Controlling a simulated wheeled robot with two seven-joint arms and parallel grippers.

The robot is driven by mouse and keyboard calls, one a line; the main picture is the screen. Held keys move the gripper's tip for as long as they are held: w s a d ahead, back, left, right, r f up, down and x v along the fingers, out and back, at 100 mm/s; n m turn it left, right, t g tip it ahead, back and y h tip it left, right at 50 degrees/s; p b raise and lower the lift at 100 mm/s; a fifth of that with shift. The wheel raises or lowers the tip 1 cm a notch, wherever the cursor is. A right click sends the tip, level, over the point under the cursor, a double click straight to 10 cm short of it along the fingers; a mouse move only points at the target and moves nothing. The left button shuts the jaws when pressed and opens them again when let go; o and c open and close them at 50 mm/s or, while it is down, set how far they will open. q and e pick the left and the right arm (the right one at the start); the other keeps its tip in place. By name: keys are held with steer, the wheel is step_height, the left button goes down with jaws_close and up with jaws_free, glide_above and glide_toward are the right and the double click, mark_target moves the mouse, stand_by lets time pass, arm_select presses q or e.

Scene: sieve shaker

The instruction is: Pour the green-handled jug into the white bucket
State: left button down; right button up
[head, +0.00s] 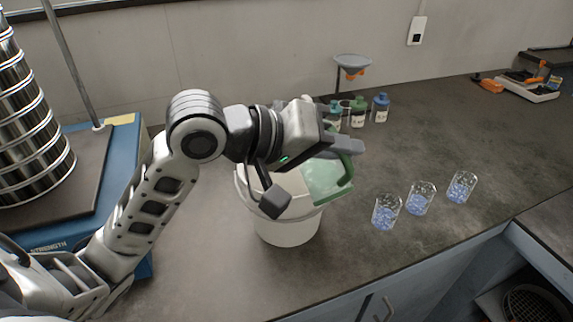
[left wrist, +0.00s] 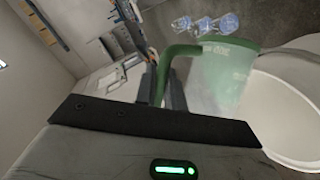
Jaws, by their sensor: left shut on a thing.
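The white bucket (head: 288,229) stands upright on the dark bench. My left gripper (head: 343,147) is above its right side, shut on the handle of the green-handled jug (head: 324,182). The jug is translucent green and tilted, its body over the bucket's right rim. In the left wrist view the green handle (left wrist: 164,72) runs between the fingers, and the jug's body (left wrist: 228,70) reaches over the bucket opening (left wrist: 290,105). I cannot tell whether anything is flowing from it. My right gripper is not in view.
Several clear beakers with blue contents, such as this one (head: 386,211), stand right of the bucket. Bottles (head: 358,112) and a funnel on a stand (head: 353,65) are behind. A sieve stack (head: 30,135) on a blue shaker is at left. The bench front edge is close.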

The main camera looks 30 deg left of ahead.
arm_select(q)
steer(key=shift+a, duration=0.1)
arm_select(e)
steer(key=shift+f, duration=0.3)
arm_select(q)
steer(key=shift+w+a+n+h+b, duration=0.2)
steer(key=shift+n+h+b, duration=0.15)
steer(key=shift+b, duration=0.25)
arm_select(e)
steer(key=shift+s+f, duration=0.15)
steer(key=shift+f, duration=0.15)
arm_select(q)
steer(key=shift+w+a+n+b, duration=0.1)
steer(key=shift+a+n+b, duration=0.05)
steer(key=shift+n+b, duration=0.15)
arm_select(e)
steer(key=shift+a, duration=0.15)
arm_select(q)
steer(key=shift+a+r+h, duration=0.1)
steer(key=shift+h, duration=0.15)
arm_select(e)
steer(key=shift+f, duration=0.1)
arm_select(q)
steer(key=shift+w+a+n+b, duration=0.2)
steer(key=shift+n+b, duration=0.15)
steer(key=shift+b, duration=0.2)
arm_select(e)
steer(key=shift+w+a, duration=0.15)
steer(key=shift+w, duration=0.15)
